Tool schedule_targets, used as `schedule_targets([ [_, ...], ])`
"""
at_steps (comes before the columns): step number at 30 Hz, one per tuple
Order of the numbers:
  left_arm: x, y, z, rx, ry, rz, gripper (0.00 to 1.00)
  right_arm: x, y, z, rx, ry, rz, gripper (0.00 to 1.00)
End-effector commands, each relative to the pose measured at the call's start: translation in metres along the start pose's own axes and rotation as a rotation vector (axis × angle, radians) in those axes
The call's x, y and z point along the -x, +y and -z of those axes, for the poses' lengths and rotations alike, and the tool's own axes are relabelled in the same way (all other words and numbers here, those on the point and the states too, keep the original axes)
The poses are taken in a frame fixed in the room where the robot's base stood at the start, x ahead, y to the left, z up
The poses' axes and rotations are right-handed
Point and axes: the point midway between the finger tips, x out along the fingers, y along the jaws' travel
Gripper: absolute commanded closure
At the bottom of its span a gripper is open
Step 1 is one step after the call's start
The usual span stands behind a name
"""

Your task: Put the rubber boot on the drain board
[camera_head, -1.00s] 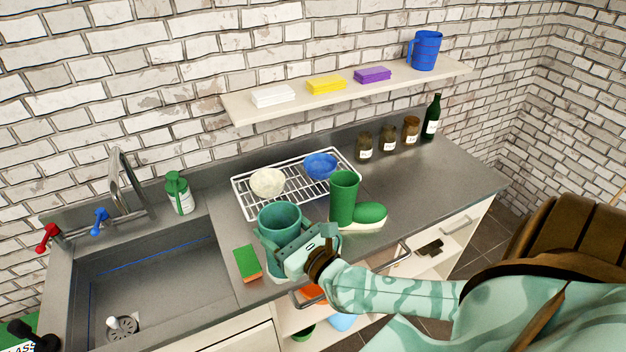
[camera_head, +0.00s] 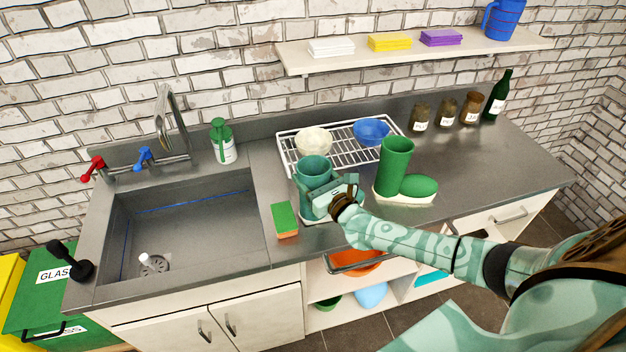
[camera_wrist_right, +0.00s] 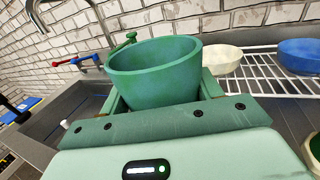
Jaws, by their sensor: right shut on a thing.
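A teal-green rubber boot (camera_head: 312,170) stands upright at the front of the counter, its white sole partly showing. My right gripper (camera_head: 326,196) is shut on its shaft from the front right. In the right wrist view the boot's open top (camera_wrist_right: 155,72) rises between the fingers. I cannot tell whether the sole touches the counter. A second, brighter green boot (camera_head: 396,163) with a white sole stands apart to the right. The drain board, a white wire rack (camera_head: 352,151), lies just behind the held boot. My left gripper is not in view.
A cream bowl (camera_head: 313,141) and a blue bowl (camera_head: 371,131) sit on the rack. A green and orange sponge (camera_head: 285,219) lies left of the held boot. The sink (camera_head: 190,225) is further left. Several jars and a bottle (camera_head: 497,96) stand at the back right.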

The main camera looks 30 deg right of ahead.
Motion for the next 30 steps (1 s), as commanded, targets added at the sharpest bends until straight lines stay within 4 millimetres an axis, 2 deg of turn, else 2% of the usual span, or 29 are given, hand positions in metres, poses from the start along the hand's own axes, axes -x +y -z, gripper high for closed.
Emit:
schedule_targets([
  [11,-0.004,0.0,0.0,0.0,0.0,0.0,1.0,0.0,0.0,0.004,-0.001,-0.003,0.001,0.84],
  [12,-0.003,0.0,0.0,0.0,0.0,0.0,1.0,0.0,0.0,0.004,-0.001,-0.001,0.0,0.28],
  [14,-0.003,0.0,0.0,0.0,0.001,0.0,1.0,0.0,0.0,0.003,-0.001,-0.001,0.001,0.15],
  [24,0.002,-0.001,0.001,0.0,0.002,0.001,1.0,0.0,0.0,-0.002,-0.001,-0.002,0.001,0.15],
  [26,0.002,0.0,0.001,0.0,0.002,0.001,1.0,0.008,0.0,0.0,-0.002,-0.001,0.0,0.15],
  [30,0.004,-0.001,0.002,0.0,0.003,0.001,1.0,0.037,0.0,0.001,-0.001,0.003,0.0,0.15],
])
